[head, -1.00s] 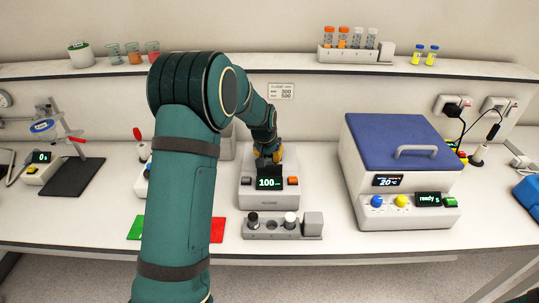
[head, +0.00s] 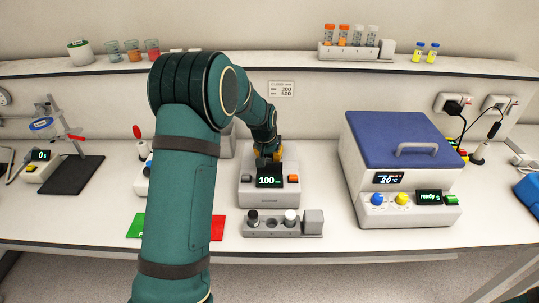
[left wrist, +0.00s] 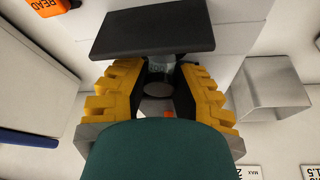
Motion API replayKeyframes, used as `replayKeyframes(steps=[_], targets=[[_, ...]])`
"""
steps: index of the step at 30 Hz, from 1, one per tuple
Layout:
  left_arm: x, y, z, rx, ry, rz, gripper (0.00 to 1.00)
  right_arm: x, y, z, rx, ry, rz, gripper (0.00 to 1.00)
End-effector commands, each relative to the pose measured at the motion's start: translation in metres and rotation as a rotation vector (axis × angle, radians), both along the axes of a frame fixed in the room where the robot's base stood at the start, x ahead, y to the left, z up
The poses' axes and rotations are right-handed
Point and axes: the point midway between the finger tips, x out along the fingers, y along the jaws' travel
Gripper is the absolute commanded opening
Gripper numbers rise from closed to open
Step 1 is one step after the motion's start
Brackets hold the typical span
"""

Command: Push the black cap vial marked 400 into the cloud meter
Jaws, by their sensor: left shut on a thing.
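My left gripper (head: 267,160) is at the meter's top, just behind the display. In the left wrist view, my left gripper (left wrist: 160,78) is shut on a small vial (left wrist: 158,89) between its yellow-padded fingers. The meter's dark display panel (left wrist: 150,32) lies close beyond the fingertips. My right gripper is not in view.
A grey rack (head: 262,232) in front of the meter holds a black-capped vial (head: 253,218) and a white-capped vial (head: 290,217). A blue-lidded machine (head: 400,145) stands right. Green and red pads (head: 217,230) lie left, partly behind my arm. A shelf (head: 230,69) runs behind.

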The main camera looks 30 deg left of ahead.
Motion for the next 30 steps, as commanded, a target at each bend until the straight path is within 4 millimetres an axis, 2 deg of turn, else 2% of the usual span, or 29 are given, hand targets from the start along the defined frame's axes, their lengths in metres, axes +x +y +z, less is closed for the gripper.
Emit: replayKeyframes(steps=[28,29,30], targets=[[0.0,0.0,-0.016,0.0,0.0,0.0,0.0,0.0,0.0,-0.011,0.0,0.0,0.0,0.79],[0.0,0.0,-0.016,0.0,0.0,0.0,0.34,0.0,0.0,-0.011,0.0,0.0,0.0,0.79],[0.0,0.0,-0.016,0.0,0.0,0.0,0.48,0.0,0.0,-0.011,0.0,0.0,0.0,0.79]])
